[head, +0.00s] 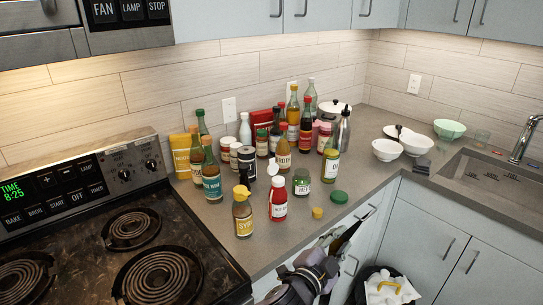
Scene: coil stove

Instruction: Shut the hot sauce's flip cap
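The hot sauce (277,205) is a red bottle with a white label, standing upright near the counter's front edge, right of the stove. Its white cap (273,170) appears flipped up, with the lid raised above the neck. My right gripper is not in view.
A yellow-labelled syrup bottle (242,214) stands close left of the hot sauce. A green-lidded jar (301,182) is behind right, with a small yellow cap (317,212) and a green lid (340,197) lying nearby. Several bottles crowd behind. The stove (195,240) is left.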

